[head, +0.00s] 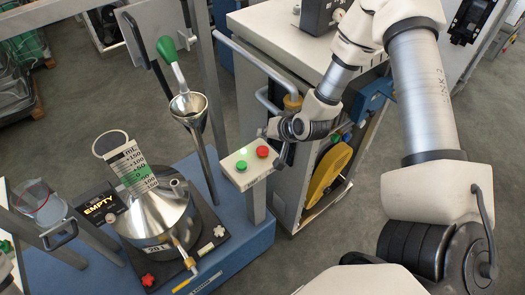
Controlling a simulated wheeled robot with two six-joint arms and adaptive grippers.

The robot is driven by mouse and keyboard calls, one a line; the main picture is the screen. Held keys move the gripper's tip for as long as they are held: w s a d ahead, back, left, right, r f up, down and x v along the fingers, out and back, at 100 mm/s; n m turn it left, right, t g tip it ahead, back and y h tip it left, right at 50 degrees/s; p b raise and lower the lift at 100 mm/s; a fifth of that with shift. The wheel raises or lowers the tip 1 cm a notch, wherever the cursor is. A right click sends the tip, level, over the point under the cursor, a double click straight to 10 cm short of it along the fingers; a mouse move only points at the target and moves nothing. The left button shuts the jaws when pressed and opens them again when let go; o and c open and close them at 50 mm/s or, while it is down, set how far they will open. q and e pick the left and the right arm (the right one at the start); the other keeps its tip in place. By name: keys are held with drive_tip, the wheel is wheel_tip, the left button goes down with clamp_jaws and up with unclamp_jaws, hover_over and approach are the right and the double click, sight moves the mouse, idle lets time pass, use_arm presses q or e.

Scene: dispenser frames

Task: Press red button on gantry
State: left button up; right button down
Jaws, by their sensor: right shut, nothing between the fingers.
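The red button (262,151) sits on a small white control box (247,174) on the gantry post, at the centre of the head view. A green button (240,165) is on the same box, to the left of the red one. My right gripper (272,133) is shut and empty, just above and beside the red button. I cannot tell whether it touches the button. My left gripper is not in view.
A steel vessel (155,212) with a funnel top stands on a blue base (240,245). An "EMPTY" display (99,205) is to its left. A green-handled lever (168,49) rises behind. A white cabinet with a yellow wheel (328,174) is to the right.

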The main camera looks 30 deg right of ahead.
sight(264, 150)
use_arm(q)
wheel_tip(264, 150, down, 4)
drive_tip(key=b, duration=0.2)
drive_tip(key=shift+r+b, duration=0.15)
drive_tip(key=shift+b, duration=0.2)
use_arm(e)
wheel_tip(264, 150, down, 4)
drive_tip(key=shift+f, duration=0.1)
idle(0.6)
use_arm(q)
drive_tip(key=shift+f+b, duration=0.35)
drive_tip(key=shift+b, duration=0.05)
use_arm(e)
drive_tip(key=shift+f, duration=0.35)
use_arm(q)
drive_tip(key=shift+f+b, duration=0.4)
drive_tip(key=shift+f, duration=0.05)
use_arm(e)
drive_tip(key=shift+f, duration=0.45)
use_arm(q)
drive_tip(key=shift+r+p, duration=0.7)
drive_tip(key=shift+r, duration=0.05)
use_arm(e)
drive_tip(key=shift+r, duration=0.9)
wheel_tip(264, 150, up, 5)
drive_tip(key=p, duration=0.4)
drive_tip(key=shift+r, duration=0.1)
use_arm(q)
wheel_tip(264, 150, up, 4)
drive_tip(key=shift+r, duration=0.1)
